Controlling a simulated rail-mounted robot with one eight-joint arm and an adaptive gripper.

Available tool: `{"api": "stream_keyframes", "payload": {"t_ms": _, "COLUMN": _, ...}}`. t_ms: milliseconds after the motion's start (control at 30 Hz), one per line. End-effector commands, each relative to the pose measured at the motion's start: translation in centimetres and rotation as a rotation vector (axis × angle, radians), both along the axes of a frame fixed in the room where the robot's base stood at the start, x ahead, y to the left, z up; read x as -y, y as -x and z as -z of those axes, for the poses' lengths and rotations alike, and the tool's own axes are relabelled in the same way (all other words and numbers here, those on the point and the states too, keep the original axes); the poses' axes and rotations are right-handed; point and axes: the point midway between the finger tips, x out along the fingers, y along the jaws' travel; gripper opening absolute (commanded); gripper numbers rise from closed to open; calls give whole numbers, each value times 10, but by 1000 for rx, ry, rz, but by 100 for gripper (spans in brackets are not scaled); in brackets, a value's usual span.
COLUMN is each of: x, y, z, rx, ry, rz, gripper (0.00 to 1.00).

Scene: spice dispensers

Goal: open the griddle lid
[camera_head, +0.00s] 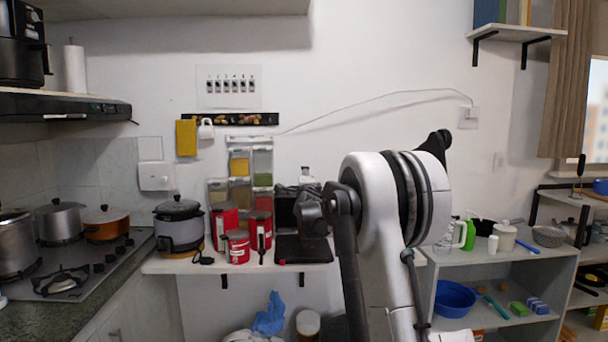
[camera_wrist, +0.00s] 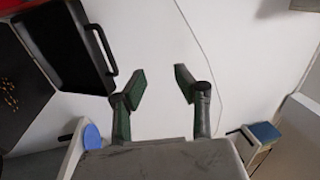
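The black griddle stands on the white shelf in the head view. Its flat dark base (camera_head: 303,249) lies on the shelf, and its lid (camera_head: 284,207) appears raised upright behind the base, partly hidden by my arm's end. In the wrist view, the lid (camera_wrist: 70,45) is at the upper left, with its bar handle (camera_wrist: 102,50) facing my gripper. The dark base (camera_wrist: 22,90) shows at the left edge. My gripper (camera_wrist: 161,86) is open and empty, with bare wall between the fingertips. The left finger is close to the handle; I cannot tell whether they touch.
Red canisters (camera_head: 236,246) and a rice cooker (camera_head: 179,226) stand left of the griddle. A spice dispenser rack (camera_head: 263,162) is on the wall behind. A shelf unit with a blue bowl (camera_head: 454,299) is at the right. The wall above the griddle is mostly clear.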

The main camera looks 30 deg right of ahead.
Motion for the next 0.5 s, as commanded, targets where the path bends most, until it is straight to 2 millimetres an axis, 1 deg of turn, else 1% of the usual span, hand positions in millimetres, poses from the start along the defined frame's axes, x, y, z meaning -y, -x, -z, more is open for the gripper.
{"api": "stream_keyframes", "payload": {"t_ms": 33, "x": -5, "y": 9, "z": 1, "rx": 0, "ry": 0, "rz": 0, "gripper": 30}}
{"api": "stream_keyframes", "payload": {"t_ms": 233, "x": -23, "y": 39, "z": 8, "rx": 0, "ry": -1, "rz": 0, "gripper": 30}}
{"api": "stream_keyframes", "payload": {"t_ms": 400, "x": -32, "y": 56, "z": 12, "rx": 0, "ry": -1, "rz": 0, "gripper": 30}}
{"api": "stream_keyframes", "payload": {"t_ms": 500, "x": -35, "y": 61, "z": 13, "rx": 1, "ry": -2, "rz": 0, "gripper": 30}}
